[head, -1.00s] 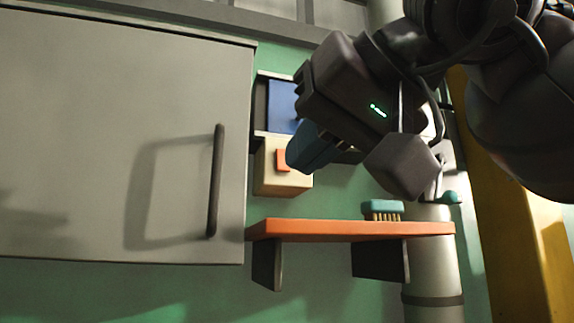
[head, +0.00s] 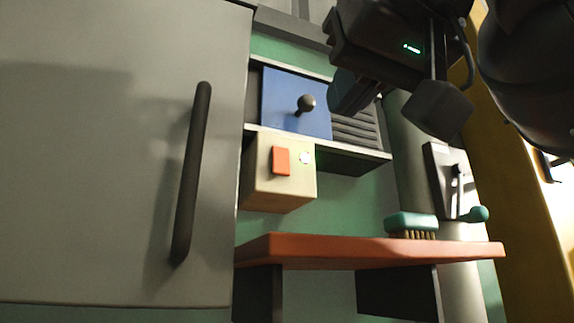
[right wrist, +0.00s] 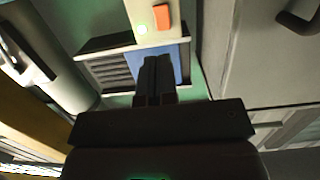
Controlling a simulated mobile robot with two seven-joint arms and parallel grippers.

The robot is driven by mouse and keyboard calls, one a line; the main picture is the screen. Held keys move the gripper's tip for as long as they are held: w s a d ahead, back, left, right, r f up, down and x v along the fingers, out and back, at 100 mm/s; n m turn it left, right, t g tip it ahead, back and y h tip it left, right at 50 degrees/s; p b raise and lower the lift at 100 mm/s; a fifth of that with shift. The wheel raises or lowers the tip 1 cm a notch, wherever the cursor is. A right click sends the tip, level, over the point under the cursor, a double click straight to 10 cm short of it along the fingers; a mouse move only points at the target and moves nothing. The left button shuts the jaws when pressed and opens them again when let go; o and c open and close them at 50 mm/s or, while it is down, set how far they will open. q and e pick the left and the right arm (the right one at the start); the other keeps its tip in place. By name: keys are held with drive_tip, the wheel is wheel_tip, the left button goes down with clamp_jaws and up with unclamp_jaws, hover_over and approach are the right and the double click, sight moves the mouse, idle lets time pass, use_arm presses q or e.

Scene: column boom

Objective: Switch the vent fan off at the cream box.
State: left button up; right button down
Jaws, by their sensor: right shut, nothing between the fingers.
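The cream box (head: 265,191) is fixed to the green wall under a small dark shelf. On its face are an orange rocker switch (head: 281,161) and a small lit lamp (head: 306,158), whitish-green. In the right wrist view the orange switch (right wrist: 161,16) and the lit lamp (right wrist: 142,29) show at the top. My right gripper (head: 350,95) is shut and empty, above and to the right of the box and apart from it. Its shut fingers (right wrist: 157,65) show in the right wrist view in front of the blue panel. My left gripper is not in view.
A blue panel (head: 282,100) with a dark knob (head: 305,102) and a louvred vent (head: 355,128) sit above the box. A grey cabinet door (head: 100,150) with a long handle (head: 190,175) stands left. An orange shelf (head: 350,252) below carries a teal brush (head: 411,223).

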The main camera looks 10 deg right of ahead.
approach(282, 173)
drive_tip(key=x, duration=0.6)
drive_tip(key=shift+w, duration=0.25)
drive_tip(key=shift+w+a+f, duration=0.15)
drive_tip(key=shift+w, duration=0.3)
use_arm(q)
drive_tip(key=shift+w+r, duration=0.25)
use_arm(e)
drive_tip(key=shift+w, duration=0.1)
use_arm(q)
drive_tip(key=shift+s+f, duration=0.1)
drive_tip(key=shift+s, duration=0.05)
